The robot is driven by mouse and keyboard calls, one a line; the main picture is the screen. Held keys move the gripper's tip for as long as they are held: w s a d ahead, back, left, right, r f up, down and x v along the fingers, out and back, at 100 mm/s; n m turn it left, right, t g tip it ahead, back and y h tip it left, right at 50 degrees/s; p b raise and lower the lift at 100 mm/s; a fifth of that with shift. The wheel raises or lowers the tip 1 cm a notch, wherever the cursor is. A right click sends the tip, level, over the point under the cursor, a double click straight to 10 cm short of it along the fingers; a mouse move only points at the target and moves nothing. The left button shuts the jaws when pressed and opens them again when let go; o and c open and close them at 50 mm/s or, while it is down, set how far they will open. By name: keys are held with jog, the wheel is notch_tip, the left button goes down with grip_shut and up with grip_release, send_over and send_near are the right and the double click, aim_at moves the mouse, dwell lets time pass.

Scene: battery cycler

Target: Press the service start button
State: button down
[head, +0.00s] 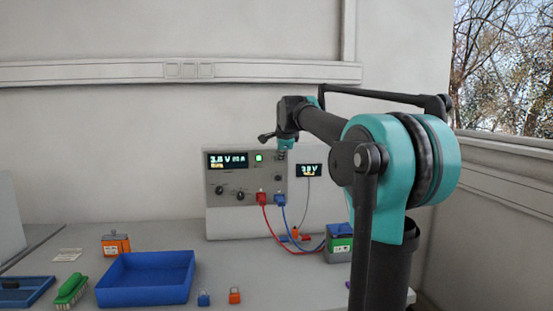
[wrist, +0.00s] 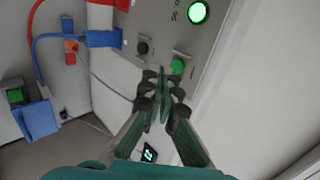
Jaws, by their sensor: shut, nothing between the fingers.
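The battery cycler (head: 220,205) stands on the bench with a lit display (head: 227,160) and a glowing green lamp (head: 259,157). In the wrist view, the lamp (wrist: 198,12) is near the top. A green button (wrist: 182,63) lies just beyond my fingertips; no label is readable. A black knob or button (wrist: 143,47) is beside it. My gripper (wrist: 165,82) is shut and empty, close to the green button; whether it touches cannot be told. In the head view, my gripper (head: 283,146) is at the panel's upper right and hides the green button.
A red plug (head: 262,199) and blue plug (head: 280,200) with cables sit low on the panel. A small display (head: 309,170) is at the right, above a green-topped battery (head: 339,243).

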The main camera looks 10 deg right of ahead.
jog(key=v, duration=0.8)
jog(key=shift+s+r, duration=0.2)
jog(key=shift+d, duration=0.1)
jog(key=shift+s, duration=0.1)
